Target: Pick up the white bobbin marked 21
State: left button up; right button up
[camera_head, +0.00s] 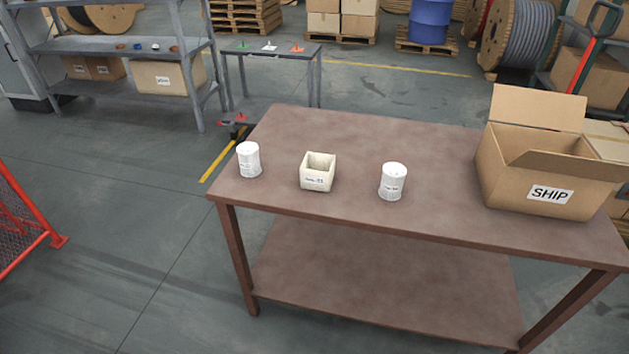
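Two white bobbins stand upright on the brown table (330,225). One white bobbin (249,160) is near the table's left end. Neither of my grippers shows in the head view.
An open cardboard box marked SHIP (545,175) stands at the table's right end, flaps up. The back middle of the tabletop is clear. A grey shelf rack (120,45) and small cart (270,50) stand behind left. A red mesh barrier (20,215) is at far left.

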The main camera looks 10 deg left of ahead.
aim_at(248, 152)
jog(key=i+j, duration=0.3)
jog(key=j, duration=0.15)
jog(key=i+j, duration=0.3)
jog(key=j, duration=0.2)
